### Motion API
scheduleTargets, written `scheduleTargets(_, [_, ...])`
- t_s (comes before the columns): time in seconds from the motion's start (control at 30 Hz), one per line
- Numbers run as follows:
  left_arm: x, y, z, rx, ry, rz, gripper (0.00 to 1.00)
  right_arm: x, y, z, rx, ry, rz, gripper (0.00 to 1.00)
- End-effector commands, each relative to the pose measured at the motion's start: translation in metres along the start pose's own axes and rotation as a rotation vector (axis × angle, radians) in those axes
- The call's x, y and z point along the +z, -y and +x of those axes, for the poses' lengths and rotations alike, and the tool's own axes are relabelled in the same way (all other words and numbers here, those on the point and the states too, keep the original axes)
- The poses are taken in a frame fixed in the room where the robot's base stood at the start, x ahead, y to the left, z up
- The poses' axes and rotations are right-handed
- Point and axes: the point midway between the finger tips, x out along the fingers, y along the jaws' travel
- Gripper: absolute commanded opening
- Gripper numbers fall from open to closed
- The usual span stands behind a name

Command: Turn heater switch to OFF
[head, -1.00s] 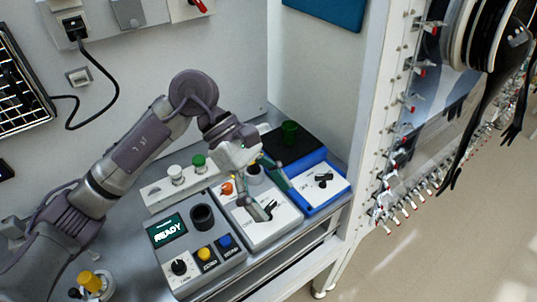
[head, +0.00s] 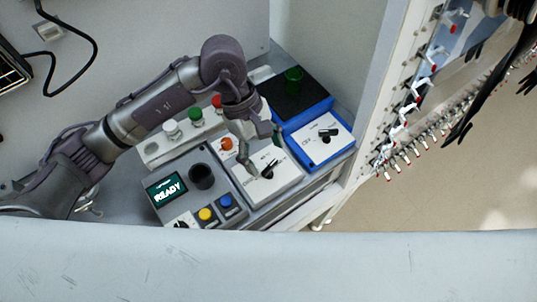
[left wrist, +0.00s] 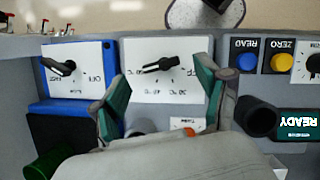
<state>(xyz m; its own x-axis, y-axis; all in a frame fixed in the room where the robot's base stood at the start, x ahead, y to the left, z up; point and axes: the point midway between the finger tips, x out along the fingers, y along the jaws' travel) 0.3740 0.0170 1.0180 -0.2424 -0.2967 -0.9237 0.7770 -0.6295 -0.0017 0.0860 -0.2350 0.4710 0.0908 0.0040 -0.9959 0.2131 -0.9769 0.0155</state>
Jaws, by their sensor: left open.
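The heater switch is a black pointer knob (head: 268,168) on a white sloped panel (head: 284,178) of the middle grey unit. In the left wrist view, the knob (left wrist: 160,64) sits on the upside-down panel (left wrist: 147,92), printed with temperature marks and an off mark. Its handle lies nearly sideways; its exact mark is too small to tell. My left gripper (head: 265,155) is open just above the panel. In the left wrist view, its two green-padded fingers (left wrist: 161,78) stand either side of the knob, apart from it. My right gripper is out of view.
A blue unit (head: 331,160) with a similar black knob (head: 326,133) stands close on the right. A grey unit with a READY screen (head: 166,188), a dark cup (head: 202,176) and yellow and blue buttons stands left. A pale surface (head: 270,265) crosses the bottom.

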Motion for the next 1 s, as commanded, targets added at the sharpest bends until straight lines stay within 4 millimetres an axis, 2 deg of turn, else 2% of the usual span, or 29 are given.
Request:
scheduleTargets(0.1, [0.001,0.000,0.016,-0.002,0.002,-0.001,0.75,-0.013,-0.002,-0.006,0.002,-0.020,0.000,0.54])
scheduleTargets(0.2, [0.001,0.000,0.025,0.000,0.002,0.000,0.75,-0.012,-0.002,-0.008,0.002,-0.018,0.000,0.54])
scheduleTargets(0.57, [0.000,0.000,0.031,0.000,0.000,0.001,0.75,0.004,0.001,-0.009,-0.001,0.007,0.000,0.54])
scheduleTargets(0.93, [0.000,0.000,0.030,0.001,0.000,0.001,0.15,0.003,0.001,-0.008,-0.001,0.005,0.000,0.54])
scheduleTargets(1.0, [0.000,0.000,0.030,0.001,0.000,0.000,0.15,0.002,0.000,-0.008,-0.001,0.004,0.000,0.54])
